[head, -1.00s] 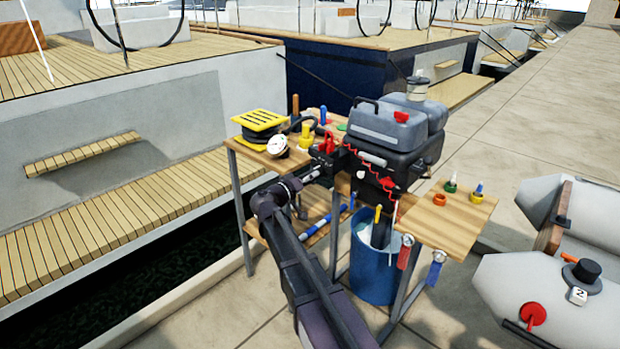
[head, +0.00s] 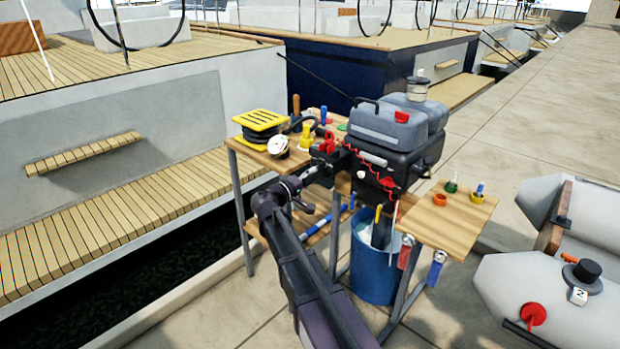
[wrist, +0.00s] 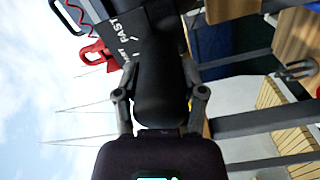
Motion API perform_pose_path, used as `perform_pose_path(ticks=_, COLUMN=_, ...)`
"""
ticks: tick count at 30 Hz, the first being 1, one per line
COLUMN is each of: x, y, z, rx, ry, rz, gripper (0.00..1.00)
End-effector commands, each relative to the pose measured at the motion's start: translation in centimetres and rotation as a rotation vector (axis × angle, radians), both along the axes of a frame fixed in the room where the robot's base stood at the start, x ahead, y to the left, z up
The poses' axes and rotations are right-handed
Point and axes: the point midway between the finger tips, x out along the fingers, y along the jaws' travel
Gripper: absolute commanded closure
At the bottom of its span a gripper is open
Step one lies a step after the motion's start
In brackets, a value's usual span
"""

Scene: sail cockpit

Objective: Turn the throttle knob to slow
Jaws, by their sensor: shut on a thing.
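The throttle knob (wrist: 160,95) is a thick black cylinder at the end of the outboard motor's tiller arm. In the wrist view my gripper (wrist: 160,72) has one finger on each side of it and is shut on it. White lettering on the black housing beyond the knob reads FAST (wrist: 127,28), with a partly hidden word beside it. I cannot read a pointer on the knob. In the head view the outboard motor (head: 385,165) has a black body, and my gripper (head: 322,170) is at its left side, small and partly hidden.
A red clip (wrist: 95,54) sits beside the lettering. The workbench holds a yellow-topped reel (head: 258,122), a white gauge (head: 278,146) and several small tools close to my wrist. A blue bin (head: 370,265) stands below the motor. A grey inflatable boat (head: 540,295) lies at the right.

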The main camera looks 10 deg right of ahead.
Motion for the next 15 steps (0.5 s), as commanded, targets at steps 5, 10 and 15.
perform_pose_path(ticks=5, x=0.19, y=-0.15, z=0.1, rx=-0.052, ry=0.067, rz=-0.002, gripper=0.94)
perform_pose_path(ticks=10, x=0.21, y=-0.16, z=0.11, rx=-0.077, ry=0.1, rz=-0.002, gripper=0.94)
perform_pose_path(ticks=15, x=0.22, y=-0.18, z=0.11, rx=-0.083, ry=0.107, rz=-0.002, gripper=0.94)
